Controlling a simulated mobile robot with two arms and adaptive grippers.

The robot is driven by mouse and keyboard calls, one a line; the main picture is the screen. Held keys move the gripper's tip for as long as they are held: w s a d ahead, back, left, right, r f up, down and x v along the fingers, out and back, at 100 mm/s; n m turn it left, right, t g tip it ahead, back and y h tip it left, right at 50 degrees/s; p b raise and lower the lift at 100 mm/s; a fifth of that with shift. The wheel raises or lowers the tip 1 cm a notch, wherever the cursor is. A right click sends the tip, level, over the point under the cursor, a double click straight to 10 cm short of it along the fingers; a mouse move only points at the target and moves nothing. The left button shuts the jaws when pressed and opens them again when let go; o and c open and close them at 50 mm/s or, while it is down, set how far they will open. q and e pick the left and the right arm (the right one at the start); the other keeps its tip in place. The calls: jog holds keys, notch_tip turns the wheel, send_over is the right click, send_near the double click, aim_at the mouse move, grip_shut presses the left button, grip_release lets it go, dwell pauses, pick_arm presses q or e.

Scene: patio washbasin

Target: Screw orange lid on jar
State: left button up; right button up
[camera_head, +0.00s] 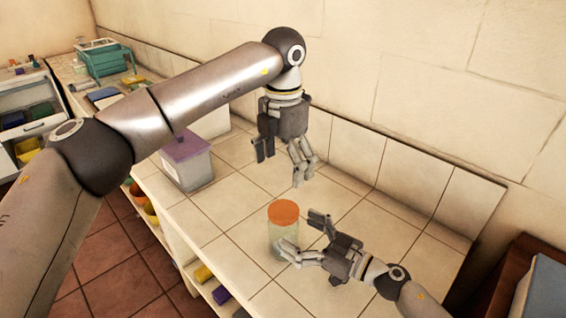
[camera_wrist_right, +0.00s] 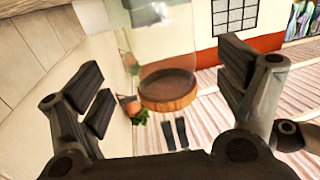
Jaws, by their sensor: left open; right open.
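The clear glass jar (camera_head: 283,240) stands upright on the tiled counter. The orange lid (camera_head: 284,211) sits on its top; whether it is threaded on I cannot tell. In the right wrist view the jar (camera_wrist_right: 160,35) appears upside down, with the lid (camera_wrist_right: 168,90) below it. My right gripper (camera_head: 302,235) is open at the jar's right side, one finger low by the jar and the other near lid height; contact is unclear. Its fingers (camera_wrist_right: 165,75) show on both sides of the jar in the wrist view. My left gripper (camera_head: 281,163) is open and empty, pointing down above the lid.
A clear box with a purple lid (camera_head: 187,158) stands on the counter at the left. A teal basket (camera_head: 106,58) is farther back. The wall (camera_head: 440,80) runs behind the counter. Bare tiles (camera_head: 225,200) lie around the jar. Open shelves lie below the front edge.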

jog(key=v, duration=0.7)
jog(key=shift+r, duration=0.15)
